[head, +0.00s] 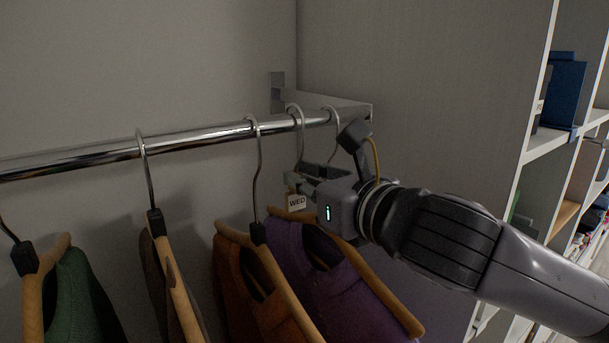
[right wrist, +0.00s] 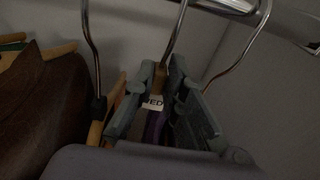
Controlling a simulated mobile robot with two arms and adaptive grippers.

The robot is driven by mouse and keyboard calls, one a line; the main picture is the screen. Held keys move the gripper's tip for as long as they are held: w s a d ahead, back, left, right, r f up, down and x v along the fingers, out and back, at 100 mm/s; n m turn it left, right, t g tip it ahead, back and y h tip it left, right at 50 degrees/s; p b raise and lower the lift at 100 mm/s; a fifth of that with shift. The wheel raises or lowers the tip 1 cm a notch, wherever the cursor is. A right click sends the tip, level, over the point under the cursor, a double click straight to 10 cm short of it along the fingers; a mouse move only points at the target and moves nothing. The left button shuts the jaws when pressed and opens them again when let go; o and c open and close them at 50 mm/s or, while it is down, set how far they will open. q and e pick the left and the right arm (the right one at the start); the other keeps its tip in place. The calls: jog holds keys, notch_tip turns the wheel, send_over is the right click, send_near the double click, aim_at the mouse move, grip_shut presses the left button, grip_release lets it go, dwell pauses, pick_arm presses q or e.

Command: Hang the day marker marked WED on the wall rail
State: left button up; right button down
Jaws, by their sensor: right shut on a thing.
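The WED day marker (head: 297,202) is a small pale tag with dark lettering, partly covered by my gripper. My right gripper (head: 300,180) is shut on it, just below the wall rail (head: 195,137), a shiny metal bar. In the right wrist view the tag (right wrist: 152,102) shows between the fingers (right wrist: 161,72). A metal hook (head: 299,135) rises from between the fingers and appears to loop over the rail. I cannot tell whether it bears on the rail. Its lower end is hidden by the gripper. My left gripper is out of view.
Wooden hangers hold green (head: 75,300), brown, orange (head: 245,290) and purple (head: 310,265) garments. Another hook (head: 334,135) stands close right of the gripper, by the rail's end bracket (head: 345,105). Shelves with boxes (head: 563,95) are at right. The rail is clear between the left hooks.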

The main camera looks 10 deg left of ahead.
dwell(0.3)
jog(key=c, duration=1.6)
grip_release()
jog(key=shift+o, duration=0.2)
